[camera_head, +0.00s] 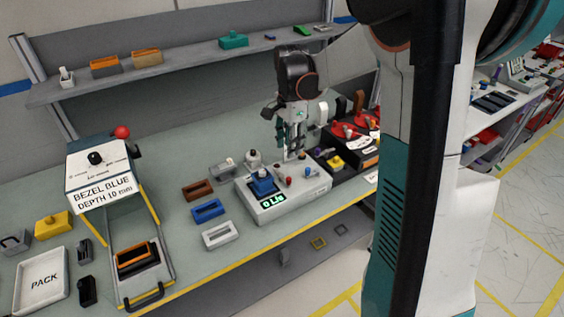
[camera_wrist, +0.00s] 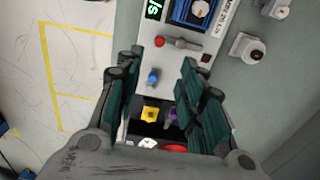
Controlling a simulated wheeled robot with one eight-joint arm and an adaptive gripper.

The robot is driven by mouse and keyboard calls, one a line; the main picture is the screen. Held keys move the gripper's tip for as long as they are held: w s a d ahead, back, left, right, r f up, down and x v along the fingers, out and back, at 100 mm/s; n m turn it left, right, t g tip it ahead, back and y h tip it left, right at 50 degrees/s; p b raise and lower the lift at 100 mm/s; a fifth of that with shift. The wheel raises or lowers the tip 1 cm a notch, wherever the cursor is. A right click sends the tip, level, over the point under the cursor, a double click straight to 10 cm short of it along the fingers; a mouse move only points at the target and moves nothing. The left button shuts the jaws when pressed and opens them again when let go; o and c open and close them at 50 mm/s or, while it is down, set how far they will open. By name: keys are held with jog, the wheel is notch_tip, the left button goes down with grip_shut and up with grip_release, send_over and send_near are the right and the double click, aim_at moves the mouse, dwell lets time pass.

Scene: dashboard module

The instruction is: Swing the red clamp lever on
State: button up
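A light-grey module (camera_head: 285,202) with a green display stands on the bench. A red-knobbed lever (camera_wrist: 160,41) lies across its top in the wrist view, with a grey bar running right from the knob. Its red knob (camera_head: 289,181) also shows in the head view. A blue knob (camera_wrist: 153,77) is beside it, and a blue block (camera_head: 262,184) sits on the module by the display. My gripper (camera_head: 291,155) is above the module, pointing down. In the wrist view its fingers (camera_wrist: 162,58) are apart with nothing held between them. I cannot tell any contact with the lever.
A black unit with red discs (camera_head: 350,130) stands right of the module. Brown, blue and white bezels (camera_head: 208,210) lie to its left. A labelled stand (camera_head: 100,182) with a red ball (camera_head: 122,132) is further left. The bench has a yellow front edge.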

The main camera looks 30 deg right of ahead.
aim_at(289, 178)
notch_tip(289, 178, down, 14)
jog(key=b, duration=0.3)
jog(key=shift+r, duration=0.1)
grip_shut()
